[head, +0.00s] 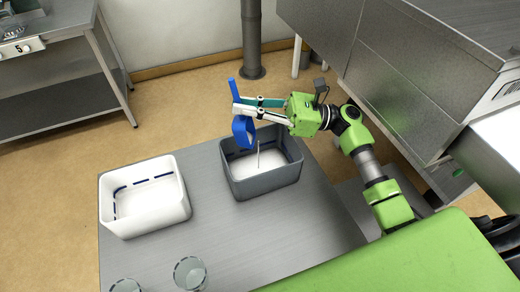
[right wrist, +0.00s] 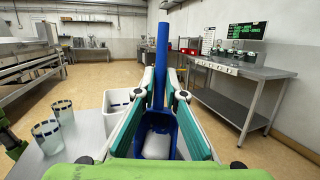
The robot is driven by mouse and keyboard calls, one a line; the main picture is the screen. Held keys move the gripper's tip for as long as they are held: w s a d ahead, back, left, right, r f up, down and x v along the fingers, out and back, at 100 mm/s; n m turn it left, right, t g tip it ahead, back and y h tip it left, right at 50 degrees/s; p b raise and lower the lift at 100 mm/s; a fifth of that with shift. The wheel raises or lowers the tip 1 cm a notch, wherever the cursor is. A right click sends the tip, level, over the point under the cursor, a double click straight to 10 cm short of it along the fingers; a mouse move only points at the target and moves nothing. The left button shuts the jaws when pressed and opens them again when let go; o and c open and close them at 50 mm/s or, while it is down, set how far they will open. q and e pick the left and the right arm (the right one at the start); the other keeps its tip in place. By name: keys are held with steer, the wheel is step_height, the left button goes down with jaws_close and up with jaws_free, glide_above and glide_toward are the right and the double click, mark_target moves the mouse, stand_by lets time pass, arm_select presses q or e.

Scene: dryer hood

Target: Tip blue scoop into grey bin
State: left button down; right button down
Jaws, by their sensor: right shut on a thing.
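My right gripper (head: 240,106) is shut on the blue scoop (head: 243,131) and holds it above the back left part of the grey bin (head: 265,187). The scoop's handle sticks up past the fingers; its bowl hangs below them. In the right wrist view the scoop's handle (right wrist: 161,62) stands upright between the fingers (right wrist: 161,98), and white material (right wrist: 157,146) shows within the blue bowl. The grey bin has a white floor with a dark dashed line inside. A thin pale upright line shows inside it; I cannot tell what it is. My left gripper is not in view.
A white bin (head: 150,220) stands left of the grey bin on the grey table (head: 235,235). Two clear glasses (head: 190,274) stand near the front. A steel cabinet (head: 410,75) is at the right, and a steel bench (head: 60,105) at the back left.

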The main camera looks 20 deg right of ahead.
steer(key=shift+s+d+b, duration=0.3)
steer(key=shift+d+b, duration=0.05)
steer(key=shift+b, duration=0.05)
steer(key=shift+w+y, duration=0.15)
steer(key=shift+y, duration=0.15)
steer(key=shift+s+d+b, duration=0.25)
steer(key=shift+s+b, duration=0.05)
steer(key=shift+b, duration=0.25)
steer(key=shift+y, duration=0.3)
steer(key=shift+w+b, duration=0.1)
steer(key=shift+b, duration=0.3)
steer(key=shift+s+d+n+y+b, duration=0.25)
steer(key=shift+d+n+y+b, duration=0.05)
steer(key=shift+d+b, duration=0.1)
steer(key=shift+w, duration=0.1)
steer(key=shift+b, duration=0.3)
